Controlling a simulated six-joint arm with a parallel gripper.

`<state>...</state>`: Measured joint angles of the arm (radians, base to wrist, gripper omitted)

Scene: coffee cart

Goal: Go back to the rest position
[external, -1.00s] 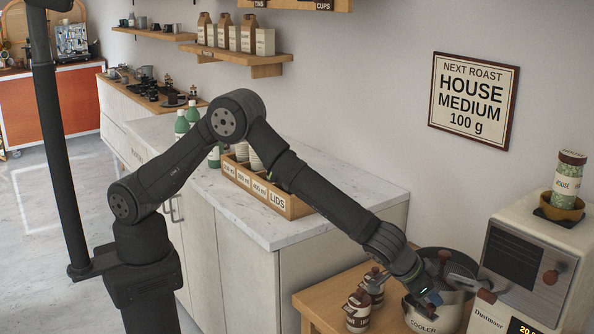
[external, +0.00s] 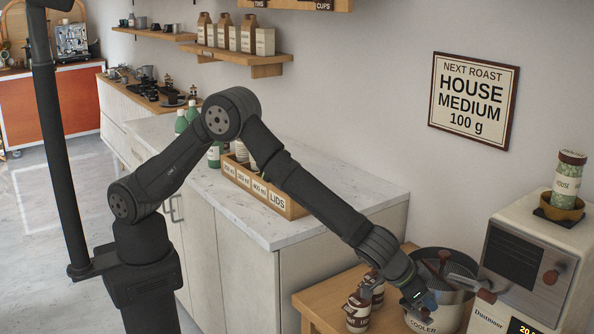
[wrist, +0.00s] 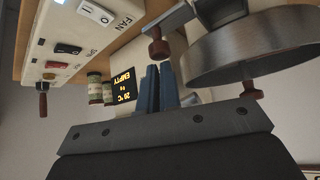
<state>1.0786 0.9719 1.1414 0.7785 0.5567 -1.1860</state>
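My gripper (external: 425,303) hangs at the front side of the cooler (external: 452,311), a round metal bin with a dark inside and stirring arms. In the wrist view its two blue fingers (wrist: 157,72) lie together, with nothing visible between them. The cooler's metal rim (wrist: 255,48) shows at the upper right of the wrist view, beside the fingers. My arm is bent at the elbow and reaches down to the right over the wooden table.
The roaster (external: 535,262) stands right of the cooler, with a jar of green beans (external: 567,177) on top. Small labelled jars (external: 358,310) stand left of my gripper. The marble counter (external: 330,205) carries a lidded-cup organiser (external: 290,208).

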